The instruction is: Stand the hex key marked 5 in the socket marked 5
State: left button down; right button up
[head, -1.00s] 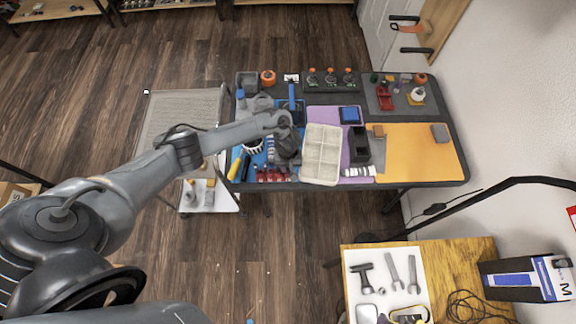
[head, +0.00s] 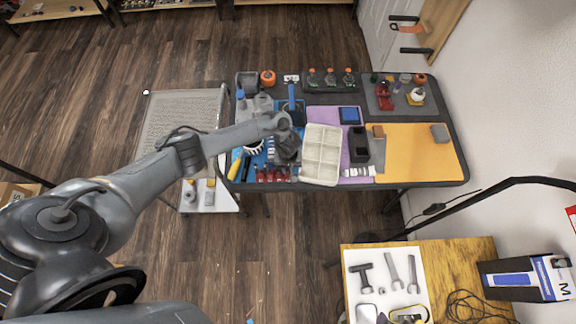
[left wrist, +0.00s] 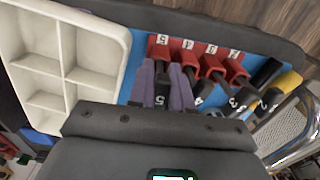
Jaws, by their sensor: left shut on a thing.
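My left gripper (left wrist: 162,88) is shut on the dark handle of the hex key marked 5 (left wrist: 160,101); its purple-grey fingers lie on either side. The red socket marked 5 (left wrist: 160,48) is just beyond the fingertips, in line with the key. The key's lower end is mostly hidden between the fingers, so I cannot tell whether it is in the socket. In the head view the left gripper (head: 287,150) is over the blue mat, above the red sockets (head: 272,174). My right gripper is not in view.
Red sockets with other numbers stand in a row beside it, with black-handled keys, among them one marked 4 (left wrist: 199,97) close to my fingers. A cream divided tray (head: 322,154) is close on the right. A yellow-handled tool (head: 235,168) lies at the left.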

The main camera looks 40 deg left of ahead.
pick_arm(q)
jog(key=c, duration=0.8)
grip_release()
jog(key=shift+r, duration=0.1)
jog(key=shift+r+p, duration=0.6)
jog(key=shift+p, duration=0.25)
notch_tip(320, 180, up, 4)
jog(key=p, duration=0.4)
jog(key=shift+f, duration=0.25)
jog(key=shift+r+p, duration=1.05)
jog(key=shift+p, duration=0.5)
jog(key=shift+d, duration=0.1)
